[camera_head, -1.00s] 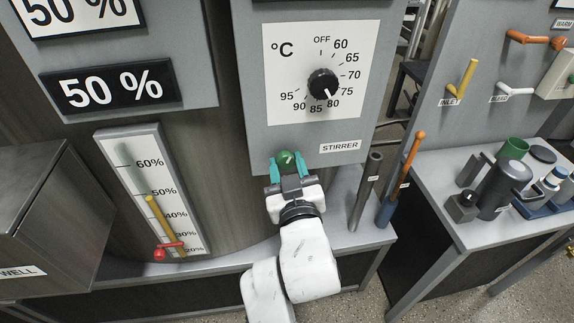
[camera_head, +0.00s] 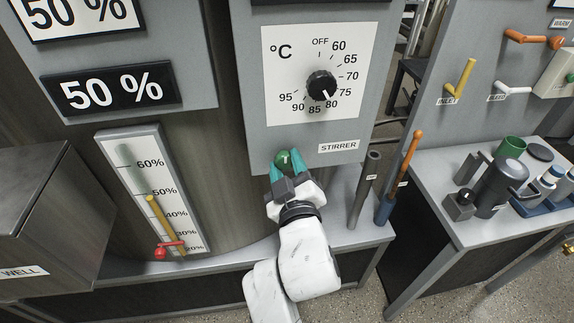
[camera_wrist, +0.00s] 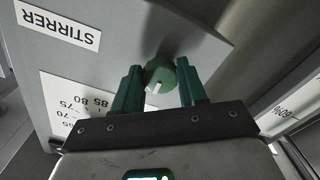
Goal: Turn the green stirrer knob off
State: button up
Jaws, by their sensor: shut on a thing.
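The green stirrer knob (camera_head: 284,158) sits on the grey panel's lower edge, left of the STIRRER label (camera_head: 339,146). A pale mark shows on its face. My gripper (camera_head: 286,165) is at the knob, its teal fingers on either side, shut on it. In the wrist view the knob (camera_wrist: 161,74) lies between the two green fingers, its pale mark toward the palm. The STIRRER label (camera_wrist: 58,28) appears upside down there.
Above is a black temperature dial (camera_head: 321,86) on a white scale. A level gauge (camera_head: 155,190) with a red valve handle (camera_head: 168,250) is at left. Upright rods (camera_head: 365,188) stand close right of my gripper. A side table at right holds cups and bottles.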

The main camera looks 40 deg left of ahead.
jog(key=o, duration=1.1)
jog(key=shift+c, duration=0.2)
jog(key=v, duration=1)
jog(key=shift+s+d, duration=0.25)
jog(key=shift+s, duration=0.05)
